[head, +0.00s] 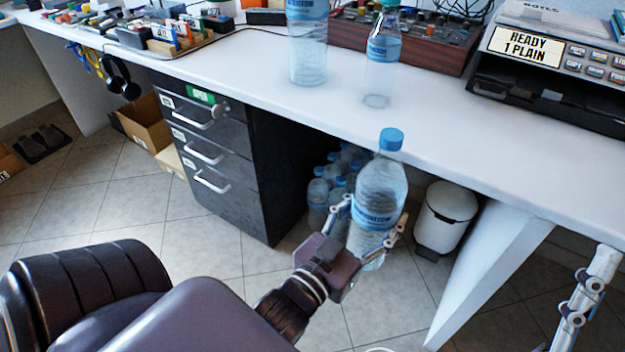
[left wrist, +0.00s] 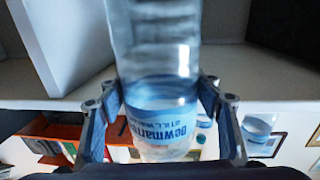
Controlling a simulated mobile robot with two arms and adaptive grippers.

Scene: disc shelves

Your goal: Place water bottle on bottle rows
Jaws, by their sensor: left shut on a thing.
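A clear water bottle with a blue cap and blue label (head: 378,205) is upright, tilted slightly, in front of the desk edge. My left gripper (head: 375,212) is shut around its body. In the left wrist view the bottle (left wrist: 155,50) fills the space between both fingers of the gripper (left wrist: 160,95), its label showing. The bottle rows (head: 335,185) stand on the floor under the desk, beside the drawer unit, partly hidden by the held bottle and gripper. Part of my right gripper (head: 588,290) shows at the right edge; its opening is out of view.
Two more bottles, a large one (head: 307,45) and a smaller one (head: 381,60), stand on the white desk (head: 460,120). A black drawer unit (head: 215,150) is left of the rows. A white bin (head: 445,215) and a slanted desk leg (head: 490,265) are to the right.

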